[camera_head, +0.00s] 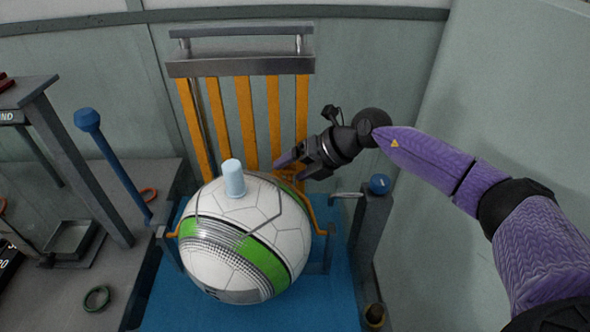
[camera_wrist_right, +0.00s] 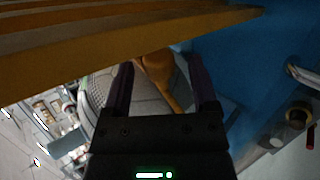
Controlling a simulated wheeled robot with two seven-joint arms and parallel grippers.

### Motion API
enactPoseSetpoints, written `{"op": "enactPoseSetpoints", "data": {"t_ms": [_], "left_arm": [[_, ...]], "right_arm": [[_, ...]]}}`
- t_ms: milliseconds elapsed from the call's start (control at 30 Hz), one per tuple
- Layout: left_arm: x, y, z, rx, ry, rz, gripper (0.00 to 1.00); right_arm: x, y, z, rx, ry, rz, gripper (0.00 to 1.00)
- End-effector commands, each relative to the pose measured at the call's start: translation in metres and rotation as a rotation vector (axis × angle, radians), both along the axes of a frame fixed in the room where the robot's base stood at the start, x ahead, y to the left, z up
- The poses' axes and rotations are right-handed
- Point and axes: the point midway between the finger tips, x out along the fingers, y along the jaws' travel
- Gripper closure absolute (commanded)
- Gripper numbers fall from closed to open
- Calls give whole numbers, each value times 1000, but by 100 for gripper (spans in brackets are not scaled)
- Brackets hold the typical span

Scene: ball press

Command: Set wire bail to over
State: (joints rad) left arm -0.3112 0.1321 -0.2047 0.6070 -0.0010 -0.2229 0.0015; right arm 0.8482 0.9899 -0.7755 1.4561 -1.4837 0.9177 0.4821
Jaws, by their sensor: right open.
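The white ball with a green band (camera_head: 240,240) sits in the press on a blue base. An orange wire bail (camera_head: 313,217) shows at the ball's right side and runs up behind it toward my right gripper; another orange end (camera_head: 174,234) shows at the left. Much of the bail is hidden by the ball. My right gripper (camera_head: 291,167) is open at the ball's far upper right. In the right wrist view an orange curved piece (camera_wrist_right: 158,72), seemingly the bail, shows between the open fingers; contact cannot be told. My left gripper is out of view.
Upright orange slats (camera_head: 244,115) under a grey crossbar (camera_head: 240,65) stand close behind the ball. A pale blue cylinder (camera_head: 233,178) stands at its top. A grey post with a blue knob (camera_head: 380,184) is at right; a blue lever (camera_head: 115,160) is at left.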

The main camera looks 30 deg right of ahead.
Motion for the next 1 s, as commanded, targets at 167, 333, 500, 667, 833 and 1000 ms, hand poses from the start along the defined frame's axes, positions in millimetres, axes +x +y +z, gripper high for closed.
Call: {"op": "enactPoseSetpoints", "data": {"t_ms": [167,333,500,667,833,1000], "left_arm": [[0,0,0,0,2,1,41],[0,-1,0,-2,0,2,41],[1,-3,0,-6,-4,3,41],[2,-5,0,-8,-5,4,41],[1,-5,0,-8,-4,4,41],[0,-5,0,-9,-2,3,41]], "right_arm": [[1,1,0,0,0,0,25],[1,1,0,0,-1,1,46],[1,0,0,-1,0,0,82],[0,0,0,-1,0,0,100],[0,0,0,-1,0,0,100],[0,0,0,-1,0,0,100]]}}
